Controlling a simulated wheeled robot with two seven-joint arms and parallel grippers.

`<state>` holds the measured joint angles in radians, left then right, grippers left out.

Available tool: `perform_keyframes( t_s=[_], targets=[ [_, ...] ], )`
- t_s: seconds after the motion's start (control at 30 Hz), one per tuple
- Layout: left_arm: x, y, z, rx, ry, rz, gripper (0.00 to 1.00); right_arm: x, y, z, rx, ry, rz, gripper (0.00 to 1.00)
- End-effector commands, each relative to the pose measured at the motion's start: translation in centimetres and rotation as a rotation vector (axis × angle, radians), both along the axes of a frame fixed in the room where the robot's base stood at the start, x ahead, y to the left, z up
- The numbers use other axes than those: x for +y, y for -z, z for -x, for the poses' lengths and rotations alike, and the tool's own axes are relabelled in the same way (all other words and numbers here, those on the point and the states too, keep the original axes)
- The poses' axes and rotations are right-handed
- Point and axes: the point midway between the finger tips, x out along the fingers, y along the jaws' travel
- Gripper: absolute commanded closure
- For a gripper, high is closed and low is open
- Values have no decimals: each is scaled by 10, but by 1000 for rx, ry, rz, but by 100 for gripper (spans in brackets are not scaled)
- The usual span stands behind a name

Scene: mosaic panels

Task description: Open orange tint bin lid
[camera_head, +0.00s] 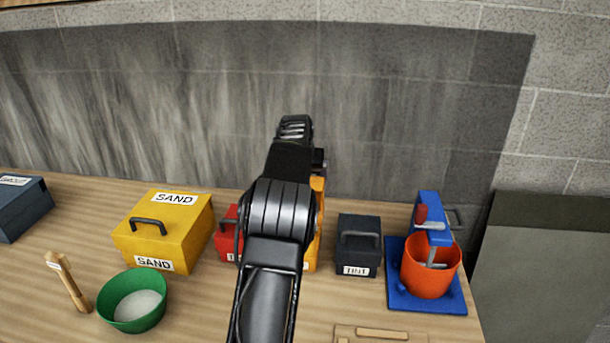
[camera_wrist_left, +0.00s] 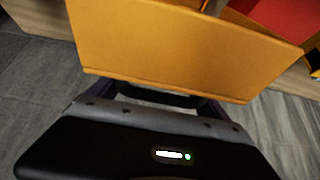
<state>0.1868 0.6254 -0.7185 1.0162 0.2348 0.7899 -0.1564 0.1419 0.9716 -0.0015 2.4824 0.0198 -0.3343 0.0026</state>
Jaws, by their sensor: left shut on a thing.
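The orange tint bin (camera_head: 311,262) stands on the bench between a red bin and a dark bin, mostly hidden behind my left arm in the head view. An orange panel, apparently its lid (camera_head: 318,190), rises above the neighbouring bins' tops, looking swung up. In the left wrist view the lid (camera_wrist_left: 180,50) fills the upper middle as a broad tilted orange face. My left gripper (camera_wrist_left: 160,98) is shut on the lid's dark handle at the panel's lower edge; the fingers are partly hidden. My right gripper is not in view.
A red bin (camera_head: 226,240) stands close left of the orange one, a dark tint bin (camera_head: 358,262) close right. Further out are a yellow sand bin (camera_head: 190,225), a green bowl (camera_head: 112,300), and an orange bucket (camera_head: 428,275) on a blue stand. A wall rises behind the bench.

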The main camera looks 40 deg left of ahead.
Motion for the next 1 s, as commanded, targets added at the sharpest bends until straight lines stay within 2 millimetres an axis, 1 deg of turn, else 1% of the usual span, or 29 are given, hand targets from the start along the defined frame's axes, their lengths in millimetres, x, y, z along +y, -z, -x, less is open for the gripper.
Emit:
perform_keyframes(
  t_s=[0.03,0.47,0.5,0.6,0.87,1.0],
  targets=[
    [-5,12,1,19,3,16,84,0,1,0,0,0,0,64],
    [-5,12,1,19,3,16,84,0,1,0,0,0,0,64],
    [-5,12,1,20,3,17,8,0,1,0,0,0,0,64],
    [-4,10,1,17,3,14,2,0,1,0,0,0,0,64],
    [-3,5,1,9,1,7,2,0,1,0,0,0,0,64],
    [-6,-4,5,7,2,7,2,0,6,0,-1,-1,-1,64]
  ],
)
